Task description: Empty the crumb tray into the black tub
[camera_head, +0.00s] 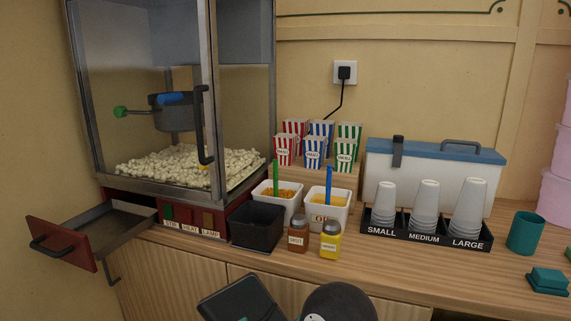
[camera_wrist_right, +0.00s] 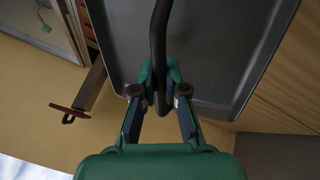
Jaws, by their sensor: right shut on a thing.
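The crumb tray (camera_head: 100,228) is a shallow grey drawer with a red front and dark handle, standing pulled out from the popcorn machine's base. It looks empty from here. The black tub (camera_head: 258,224) stands on the counter right of the machine's base; its inside looks dark. In the right wrist view my right gripper (camera_wrist_right: 160,90) is shut on a dark curved bar (camera_wrist_right: 157,35). A large dark-grey, tray-like thing with a raised rim (camera_wrist_right: 215,55) is close behind the bar; I cannot tell whether they are joined. My left gripper is not in view.
White bins (camera_head: 329,214) with coloured handles, two shakers (camera_head: 330,243) and a cup rack (camera_head: 425,238) stand right of the tub. A dark panel (camera_head: 240,296) shows low in front of the counter. The counter's front strip beyond the shakers is clear.

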